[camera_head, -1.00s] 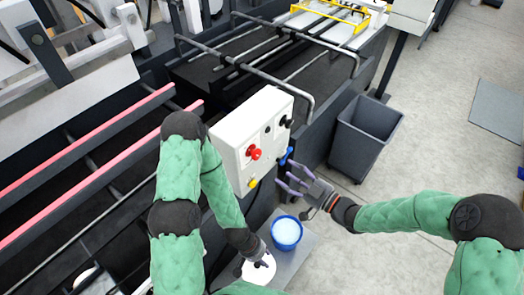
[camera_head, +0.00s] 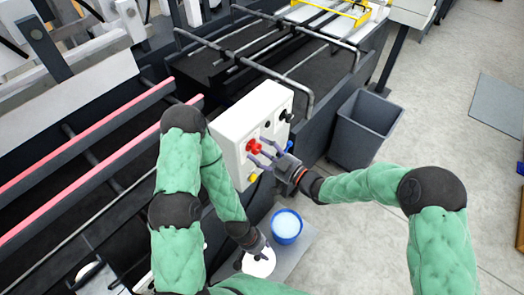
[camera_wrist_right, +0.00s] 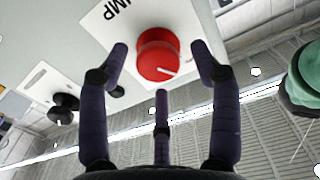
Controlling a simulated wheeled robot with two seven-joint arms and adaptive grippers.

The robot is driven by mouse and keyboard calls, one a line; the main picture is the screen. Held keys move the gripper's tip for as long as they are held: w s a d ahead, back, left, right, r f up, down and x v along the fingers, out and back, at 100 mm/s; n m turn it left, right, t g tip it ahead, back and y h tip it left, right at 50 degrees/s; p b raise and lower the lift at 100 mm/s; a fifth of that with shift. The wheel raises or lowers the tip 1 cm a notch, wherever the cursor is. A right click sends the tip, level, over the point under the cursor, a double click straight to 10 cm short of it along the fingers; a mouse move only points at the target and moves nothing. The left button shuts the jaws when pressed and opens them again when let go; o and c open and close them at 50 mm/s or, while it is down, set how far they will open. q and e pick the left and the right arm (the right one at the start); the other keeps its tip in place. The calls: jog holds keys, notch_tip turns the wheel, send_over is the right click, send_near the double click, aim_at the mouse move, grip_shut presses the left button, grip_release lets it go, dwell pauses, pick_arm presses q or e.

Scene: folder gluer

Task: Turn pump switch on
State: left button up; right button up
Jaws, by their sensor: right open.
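A white control box (camera_head: 262,112) is mounted on the side of the machine. My right gripper (camera_head: 266,153) is open in front of the red knob. In the right wrist view the red knob (camera_wrist_right: 158,54) has a white line and sits beside a label partly reading "UMP". It lies between the spread fingers of my right gripper (camera_wrist_right: 160,62); contact cannot be told. My left gripper (camera_head: 262,251) is low, over a white round lid-like piece (camera_head: 258,264); its jaws are unclear.
A blue container with white contents (camera_head: 287,226) stands on a grey surface (camera_head: 299,247) below the box. A dark grey bin (camera_head: 364,130) stands right of the machine. Black rails (camera_head: 262,70) run above the box. The floor at right is open.

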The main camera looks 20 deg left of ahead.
jog(key=c, duration=1.1)
